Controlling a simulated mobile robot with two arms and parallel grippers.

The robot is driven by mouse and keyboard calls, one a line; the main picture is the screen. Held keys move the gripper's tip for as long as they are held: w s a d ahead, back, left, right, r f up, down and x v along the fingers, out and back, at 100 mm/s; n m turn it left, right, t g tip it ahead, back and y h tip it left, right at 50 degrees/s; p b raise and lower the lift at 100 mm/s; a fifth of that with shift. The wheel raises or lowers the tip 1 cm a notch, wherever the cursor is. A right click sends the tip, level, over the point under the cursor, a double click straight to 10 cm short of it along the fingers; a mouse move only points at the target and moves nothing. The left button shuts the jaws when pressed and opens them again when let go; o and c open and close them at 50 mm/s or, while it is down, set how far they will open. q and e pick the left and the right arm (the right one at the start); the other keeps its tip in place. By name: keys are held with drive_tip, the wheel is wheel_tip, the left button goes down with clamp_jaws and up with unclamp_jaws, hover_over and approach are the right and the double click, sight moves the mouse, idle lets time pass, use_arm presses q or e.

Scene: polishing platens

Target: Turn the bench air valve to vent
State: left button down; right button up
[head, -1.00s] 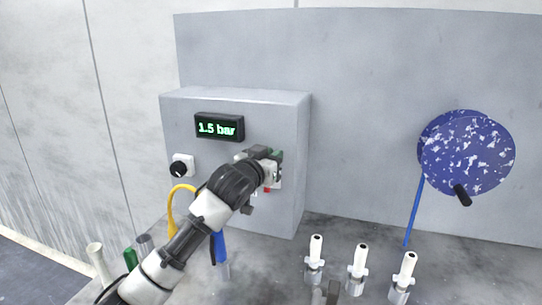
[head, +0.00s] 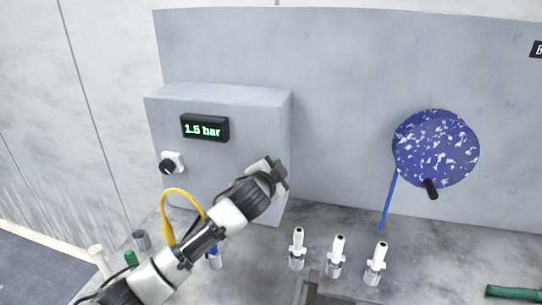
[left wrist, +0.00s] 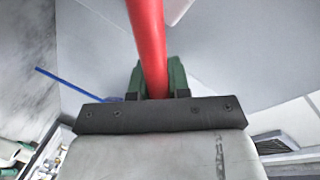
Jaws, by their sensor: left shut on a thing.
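The grey valve box (head: 240,145) stands against the back panel, and its display (head: 205,128) reads 1.5 bar. My left gripper (head: 278,174) is in front of the box's right side in the head view and hides the valve there. In the left wrist view, the green fingers of my left gripper (left wrist: 157,78) are shut on a red lever (left wrist: 147,30). The lever runs from between the fingers out past the top edge. The valve body and its markings cannot be made out. My right gripper is not seen.
A black knob (head: 167,166) is on the box's left. A yellow hose (head: 168,215) arches beside my left arm. Several white-topped fittings, one in front (head: 376,264), stand on the bench. A blue speckled disc (head: 437,147) hangs on the right. A green cylinder (head: 515,293) lies lower right.

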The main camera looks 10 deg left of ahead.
use_arm(q)
drive_tip(key=shift+d+f+m+y+p, duration=0.25)
drive_tip(key=shift+f+m+y+p, duration=0.15)
drive_tip(key=shift+f+m, duration=0.55)
drive_tip(key=shift+d+f+m+y+p, duration=0.25)
drive_tip(key=shift+f+m+p, duration=0.35)
drive_tip(key=shift+m, duration=0.65)
drive_tip(key=shift+d+f+m+y+p, duration=0.2)
drive_tip(key=shift+f+m+y+p, duration=0.15)
drive_tip(key=shift+f+m, duration=0.65)
drive_tip(key=c, duration=1.1)
unclamp_jaws()
drive_tip(key=shift+s+r, duration=0.1)
drive_tip(key=s, duration=0.3)
drive_tip(key=s+r+b, duration=0.1)
drive_tip(key=s, duration=0.3)
drive_tip(key=s+r, duration=0.1)
drive_tip(key=s, duration=0.2)
drive_tip(key=shift+s+a, duration=0.2)
drive_tip(key=shift+s, duration=0.05)
